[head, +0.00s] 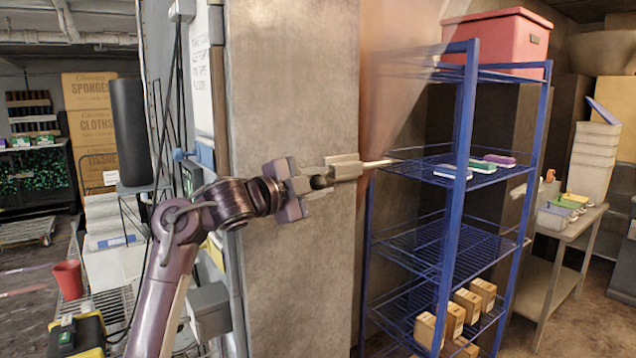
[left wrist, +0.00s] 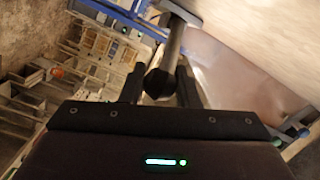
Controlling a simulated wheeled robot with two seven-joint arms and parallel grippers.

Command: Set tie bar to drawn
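A pale bar with a thicker block (head: 345,167) and a dark rounded end sticks out in front of the grey-brown pillar, its thin rod reaching right toward the blue shelf; I take it for the tie bar. In the left wrist view the bar (left wrist: 176,40) comes down from the top to its dark knob. My left gripper (head: 309,186) is at the knob end, its fingers on either side of the knob. In the left wrist view the fingers (left wrist: 160,80) stand apart, with a small gap on the right. My right gripper is not in view.
A pinkish translucent sheet (head: 395,70) hangs between the pillar (head: 290,110) and the blue wire shelf (head: 455,200). The shelf holds a red bin (head: 500,40) and small boxes. Racks and cartons stand at the left, a side table (head: 560,240) at the right.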

